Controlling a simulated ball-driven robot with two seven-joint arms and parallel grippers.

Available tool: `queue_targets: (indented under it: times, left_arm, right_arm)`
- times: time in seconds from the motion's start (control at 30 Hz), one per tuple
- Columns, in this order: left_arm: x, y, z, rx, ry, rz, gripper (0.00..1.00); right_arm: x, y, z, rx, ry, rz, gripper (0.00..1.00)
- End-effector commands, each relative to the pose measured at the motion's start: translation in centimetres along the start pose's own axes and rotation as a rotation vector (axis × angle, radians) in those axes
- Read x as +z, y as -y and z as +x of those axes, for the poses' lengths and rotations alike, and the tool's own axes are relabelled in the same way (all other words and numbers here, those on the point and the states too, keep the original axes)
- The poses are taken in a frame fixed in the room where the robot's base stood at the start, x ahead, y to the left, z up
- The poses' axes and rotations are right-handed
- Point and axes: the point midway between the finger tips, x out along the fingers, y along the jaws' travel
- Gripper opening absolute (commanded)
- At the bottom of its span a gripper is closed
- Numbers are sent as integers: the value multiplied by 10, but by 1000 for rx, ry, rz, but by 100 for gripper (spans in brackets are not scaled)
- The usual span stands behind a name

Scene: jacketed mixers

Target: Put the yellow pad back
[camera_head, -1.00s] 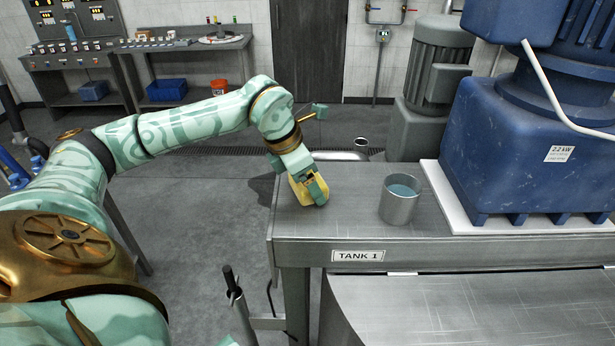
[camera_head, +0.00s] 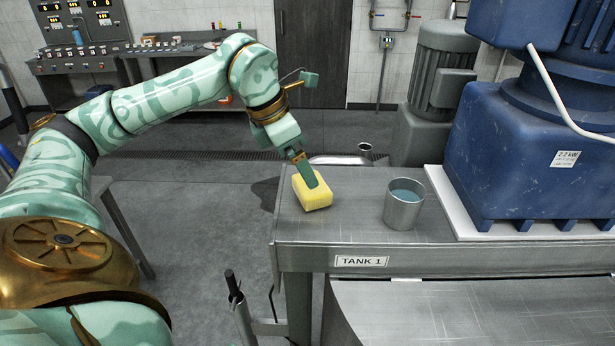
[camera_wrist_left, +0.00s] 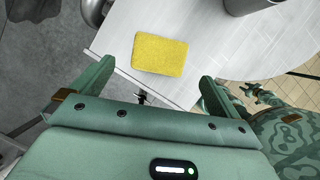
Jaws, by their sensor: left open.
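The yellow pad (camera_head: 313,193) lies flat near the left end of the metal top of the bench marked TANK 1 (camera_head: 300,234). My left gripper (camera_head: 308,170) is just above and behind it in the head view. In the left wrist view, the pad (camera_wrist_left: 159,54) lies beyond the tips of my left gripper (camera_wrist_left: 155,76). The fingers are spread wider than the pad, with nothing between them. My right gripper is not in view.
A metal cup (camera_head: 404,206) with bluish liquid stands on the bench right of the pad. A large blue motor housing (camera_head: 535,150) on a white base fills the right side. A grey motor (camera_head: 436,90) stands behind. The bench's left edge is close to the pad.

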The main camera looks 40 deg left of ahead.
Motion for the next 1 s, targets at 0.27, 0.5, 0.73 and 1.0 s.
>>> queue_targets:
  times: [0.27, 0.5, 0.73, 1.0]
  left_arm:
    - [1, 0, -42, 0, 2, 1, 100]
    - [0, 0, -45, -1, 0, 0, 100]
    - [0, 0, -44, -1, 0, 0, 100]
    - [0, 0, -44, -1, 0, 0, 100]
  right_arm:
    - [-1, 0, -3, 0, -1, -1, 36]
    - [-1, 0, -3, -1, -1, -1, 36]
    - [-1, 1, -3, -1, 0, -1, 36]
    - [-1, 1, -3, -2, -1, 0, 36]
